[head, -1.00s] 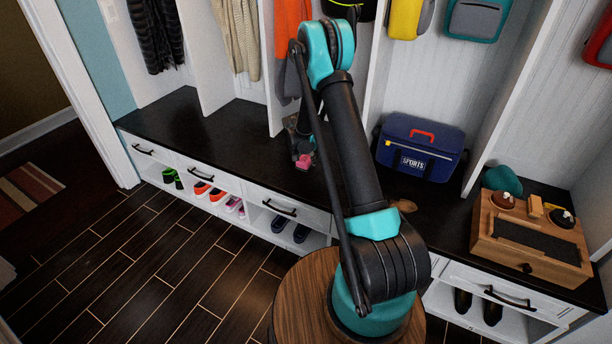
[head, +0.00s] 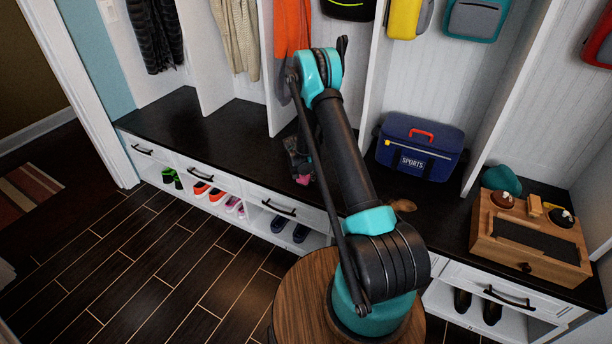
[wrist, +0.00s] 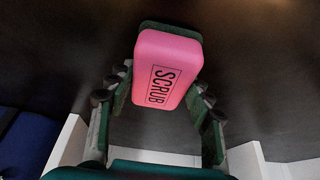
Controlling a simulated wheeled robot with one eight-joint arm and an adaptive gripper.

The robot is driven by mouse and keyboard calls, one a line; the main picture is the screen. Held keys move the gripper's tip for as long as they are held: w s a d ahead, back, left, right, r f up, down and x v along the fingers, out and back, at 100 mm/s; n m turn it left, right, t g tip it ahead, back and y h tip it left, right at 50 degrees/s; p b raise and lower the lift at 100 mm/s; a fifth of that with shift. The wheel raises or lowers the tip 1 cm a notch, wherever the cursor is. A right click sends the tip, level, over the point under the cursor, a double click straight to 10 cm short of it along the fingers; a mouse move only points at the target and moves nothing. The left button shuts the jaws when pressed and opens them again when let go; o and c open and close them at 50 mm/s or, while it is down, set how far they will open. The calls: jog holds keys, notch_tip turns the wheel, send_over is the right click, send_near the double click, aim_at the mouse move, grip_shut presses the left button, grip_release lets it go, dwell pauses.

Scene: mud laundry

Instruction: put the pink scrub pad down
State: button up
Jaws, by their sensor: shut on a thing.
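The pink scrub pad (wrist: 168,72) has a dark green backing and the word SCRUB on its face. My gripper (wrist: 163,90) is shut on it, with a finger on each side, in the wrist view. In the head view the pad (head: 303,180) is a small pink patch below my gripper (head: 300,164), over the front part of the black bench top (head: 220,125). My arm covers part of the bench right of it. I cannot tell whether the pad touches the bench.
A blue sports bag (head: 420,147) stands on the bench right of my arm. Further right are a wooden box (head: 528,240) and a teal item (head: 501,179). A small brown thing (head: 403,205) lies near the bag. The bench left of my gripper is clear. Shoes sit in cubbies below.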

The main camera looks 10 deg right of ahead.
jog(key=shift+f, duration=0.2)
jog(key=o, duration=1.3)
